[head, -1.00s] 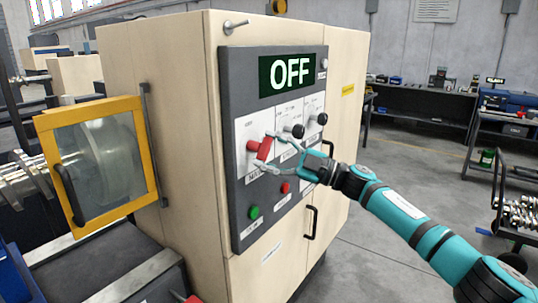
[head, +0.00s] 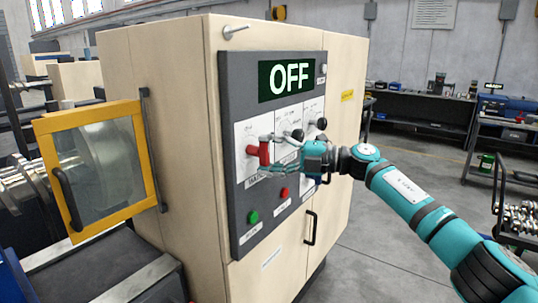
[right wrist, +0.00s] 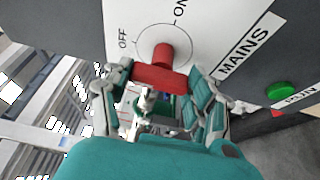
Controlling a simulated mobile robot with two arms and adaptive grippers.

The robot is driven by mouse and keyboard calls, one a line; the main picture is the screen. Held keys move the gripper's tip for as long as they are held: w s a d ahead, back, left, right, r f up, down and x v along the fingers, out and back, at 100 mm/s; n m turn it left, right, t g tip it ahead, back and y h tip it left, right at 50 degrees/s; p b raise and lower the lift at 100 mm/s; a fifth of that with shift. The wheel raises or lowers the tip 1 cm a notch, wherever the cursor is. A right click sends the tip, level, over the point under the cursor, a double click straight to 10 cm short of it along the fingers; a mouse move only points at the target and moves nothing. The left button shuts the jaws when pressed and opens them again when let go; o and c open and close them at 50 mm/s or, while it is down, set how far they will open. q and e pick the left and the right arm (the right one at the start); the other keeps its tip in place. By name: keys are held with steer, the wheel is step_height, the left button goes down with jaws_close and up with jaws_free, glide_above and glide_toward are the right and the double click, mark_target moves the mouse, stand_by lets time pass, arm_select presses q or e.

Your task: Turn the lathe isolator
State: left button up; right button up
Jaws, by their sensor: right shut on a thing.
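The lathe isolator is a red handle (head: 264,153) on a white plate marked MAINS, on the grey panel (head: 229,110) of the beige cabinet. The display (head: 287,81) above reads OFF. My right gripper (head: 268,154) is shut on the red handle, one finger on each side. In the right wrist view, the handle (right wrist: 160,77) lies between the fingers (right wrist: 160,84), its bar tilted slightly down to the right. OFF is marked to its left and ON to its upper right. My left gripper is not in view.
Two black knobs (head: 321,124) sit right of the handle. A green button (head: 253,217) and a red button (head: 284,192) are below. A yellow-framed guard (head: 146,150) stands out at left. Open floor (head: 390,210) lies right of the cabinet.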

steer(key=shift+f, duration=0.15)
stand_by(0.3)
steer(key=o, duration=1.2)
steer(key=shift+d, duration=0.1)
steer(key=v, duration=1.2)
